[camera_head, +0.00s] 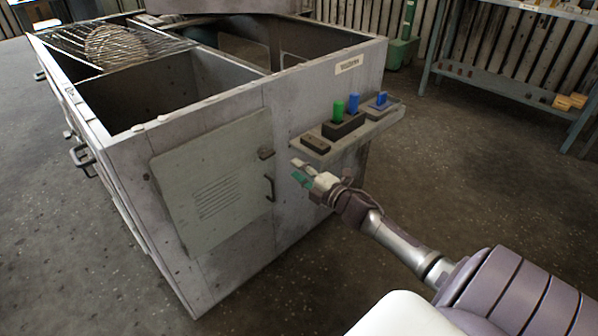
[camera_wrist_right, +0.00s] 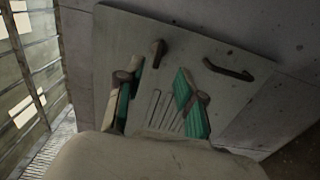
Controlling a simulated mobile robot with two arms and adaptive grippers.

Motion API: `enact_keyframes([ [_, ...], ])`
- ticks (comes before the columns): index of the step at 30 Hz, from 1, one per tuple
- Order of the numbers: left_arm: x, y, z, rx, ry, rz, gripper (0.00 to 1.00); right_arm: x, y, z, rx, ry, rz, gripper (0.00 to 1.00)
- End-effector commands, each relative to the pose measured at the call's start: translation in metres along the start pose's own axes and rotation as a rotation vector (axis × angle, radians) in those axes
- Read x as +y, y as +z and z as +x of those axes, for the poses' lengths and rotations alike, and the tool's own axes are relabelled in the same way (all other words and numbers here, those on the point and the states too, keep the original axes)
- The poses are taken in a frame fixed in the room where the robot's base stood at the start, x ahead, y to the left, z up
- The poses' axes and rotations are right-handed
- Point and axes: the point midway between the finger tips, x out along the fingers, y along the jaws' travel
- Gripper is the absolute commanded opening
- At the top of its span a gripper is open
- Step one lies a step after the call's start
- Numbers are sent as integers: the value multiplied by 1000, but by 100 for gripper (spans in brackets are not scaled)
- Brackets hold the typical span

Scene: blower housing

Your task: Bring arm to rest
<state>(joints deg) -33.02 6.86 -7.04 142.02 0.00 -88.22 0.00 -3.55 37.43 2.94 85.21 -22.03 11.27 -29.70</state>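My right gripper (camera_head: 300,171) is in front of the grey blower housing (camera_head: 290,110), below the small shelf on its side and to the right of the access door. In the right wrist view its two green-padded fingers (camera_wrist_right: 160,82) stand apart with nothing between them, so it is open and empty. My right arm (camera_head: 400,243) reaches in from the lower right. Behind the fingers, the wrist view shows the door (camera_wrist_right: 185,40) with its latch (camera_wrist_right: 158,52), a dark handle (camera_wrist_right: 228,70) and louvre slots. My left gripper is not in view.
The shelf (camera_head: 386,122) holds a green piece (camera_head: 338,110), blue pieces (camera_head: 353,103) and dark blocks, close above the gripper. A workbench (camera_head: 505,85) stands at the upper right. The floor (camera_head: 455,185) between bench and housing is clear.

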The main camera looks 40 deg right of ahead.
Motion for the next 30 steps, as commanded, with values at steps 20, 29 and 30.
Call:
enact_keyframes([
  [20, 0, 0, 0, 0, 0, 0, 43, -28, -32, -14, -96, -80, 178, 38],
  [29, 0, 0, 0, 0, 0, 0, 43, -101, -144, -120, -482, -457, 797, 38],
  [30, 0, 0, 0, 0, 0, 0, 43, -105, -158, -135, -524, -505, 855, 38],
])
